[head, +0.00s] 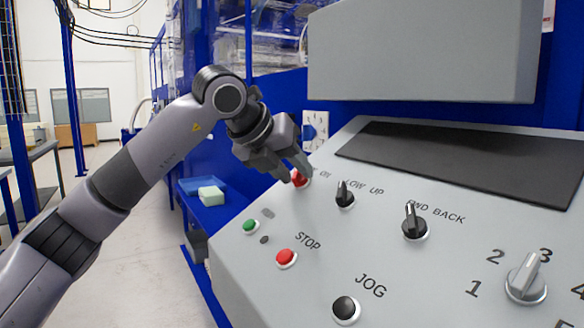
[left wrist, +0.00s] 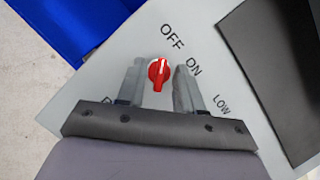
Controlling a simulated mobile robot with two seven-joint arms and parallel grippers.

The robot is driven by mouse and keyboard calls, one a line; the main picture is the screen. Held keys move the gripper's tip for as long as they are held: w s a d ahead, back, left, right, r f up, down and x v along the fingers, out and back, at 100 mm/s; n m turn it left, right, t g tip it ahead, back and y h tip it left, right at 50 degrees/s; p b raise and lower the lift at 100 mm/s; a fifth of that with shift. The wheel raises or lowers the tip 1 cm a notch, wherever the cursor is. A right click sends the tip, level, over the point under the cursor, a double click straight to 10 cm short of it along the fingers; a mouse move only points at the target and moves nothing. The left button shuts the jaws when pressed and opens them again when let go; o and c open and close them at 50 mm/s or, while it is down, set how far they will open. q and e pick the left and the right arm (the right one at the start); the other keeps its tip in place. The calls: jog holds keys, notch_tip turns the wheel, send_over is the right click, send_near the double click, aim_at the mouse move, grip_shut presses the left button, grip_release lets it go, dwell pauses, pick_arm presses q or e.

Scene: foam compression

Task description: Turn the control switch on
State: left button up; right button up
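The red control switch (head: 300,178) sits at the upper left of the grey control panel (head: 420,268), partly hidden by my left gripper (head: 290,174) in the head view. In the left wrist view the switch (left wrist: 158,72) is a red round knob with a pale pointer mark, beside the printed words OFF and ON. My left gripper (left wrist: 158,85) is open, with one finger on each side of the knob. Gaps show between the fingers and the knob in that view. My right gripper is not in view.
Black selector knobs (head: 345,194), a red stop button (head: 286,258), a green button (head: 250,226), a black jog button (head: 346,309) and a grey rotary knob (head: 526,280) share the panel. A grey box (head: 420,50) rises behind. Open floor (head: 130,240) lies left.

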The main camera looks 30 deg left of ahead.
pick_arm(q)
grip_shut()
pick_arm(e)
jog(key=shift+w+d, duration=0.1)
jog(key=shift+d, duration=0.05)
